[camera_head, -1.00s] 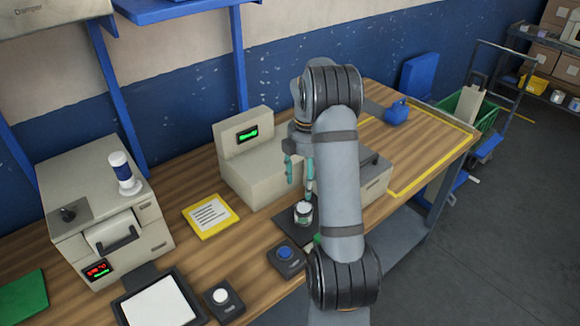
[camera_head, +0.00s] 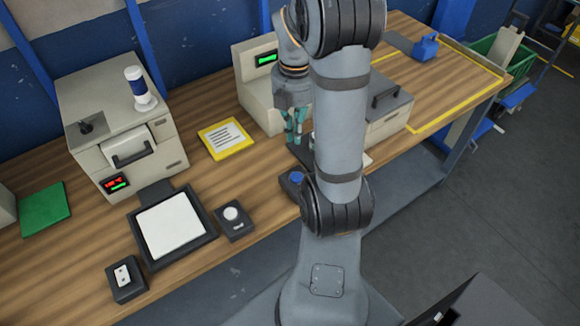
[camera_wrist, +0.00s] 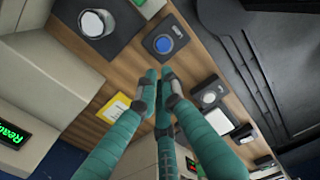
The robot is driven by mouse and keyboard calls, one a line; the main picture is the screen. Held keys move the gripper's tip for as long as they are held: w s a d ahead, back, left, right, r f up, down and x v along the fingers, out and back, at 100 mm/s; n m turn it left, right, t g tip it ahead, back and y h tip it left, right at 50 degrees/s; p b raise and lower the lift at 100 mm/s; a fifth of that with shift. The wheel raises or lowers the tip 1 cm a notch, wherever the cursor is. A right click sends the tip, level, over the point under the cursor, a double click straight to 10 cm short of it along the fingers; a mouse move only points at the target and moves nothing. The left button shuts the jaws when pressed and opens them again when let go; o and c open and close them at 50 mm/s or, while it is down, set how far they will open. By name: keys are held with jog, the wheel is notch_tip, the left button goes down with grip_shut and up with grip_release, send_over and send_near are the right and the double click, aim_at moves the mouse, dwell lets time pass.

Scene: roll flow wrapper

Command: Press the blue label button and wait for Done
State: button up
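The blue button (camera_head: 297,178) sits on a small dark box on the bench, partly covered by my arm in the head view. In the wrist view the blue button (camera_wrist: 164,44) is fully visible, ahead of my fingertips and apart from them. My gripper (camera_wrist: 158,78) has teal fingers with their tips together and nothing between them. In the head view my gripper (camera_head: 297,130) hangs above the bench beside the beige labelling machine (camera_head: 252,95). That machine's green display (camera_head: 267,59) also shows in the wrist view (camera_wrist: 13,133), where it reads "Ready".
A white-topped container (camera_wrist: 93,23) stands on a dark pad near the blue button. A box with a white button (camera_head: 232,214), a white-topped tray (camera_head: 171,226), a yellow-framed card (camera_head: 226,138) and another beige machine (camera_head: 121,124) are to the left.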

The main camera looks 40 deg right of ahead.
aim_at(294, 174)
grip_shut()
notch_tip(294, 174, down, 14)
jog(key=shift+b, duration=0.45)
